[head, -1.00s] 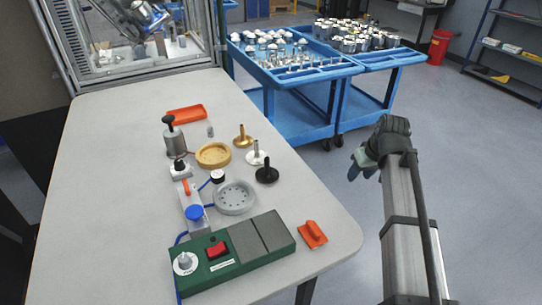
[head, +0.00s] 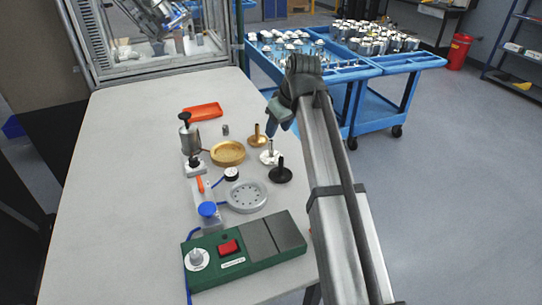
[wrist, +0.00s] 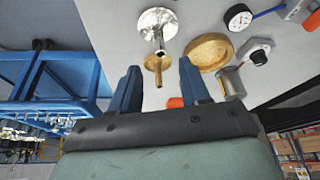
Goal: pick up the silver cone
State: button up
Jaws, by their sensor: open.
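The silver cone (head: 270,156), a shiny disc-like base with an upright stem, stands on the table between a gold cone (head: 257,139) and a black cone (head: 281,174). It also shows in the wrist view (wrist: 155,20), beyond my fingertips. My gripper (head: 279,118) is above the table's right side, near the gold and silver cones. In the wrist view my gripper (wrist: 159,66) is open, with two blue fingers apart. The gold cone (wrist: 157,64) appears between the fingertips there. Nothing is held.
A gold dish (head: 228,153) and a grey dish with holes (head: 247,197) lie left of the cones. A green control box (head: 268,255) sits at the front. An orange tray (head: 203,112) lies farther back. Blue carts (head: 372,70) stand beyond the table.

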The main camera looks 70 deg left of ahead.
aim_at(272, 141)
jog(key=x, duration=1)
jog(key=shift+s+a+f, duration=0.1)
jog(key=shift+a+f, duration=0.05)
grip_shut()
dwell(0.4)
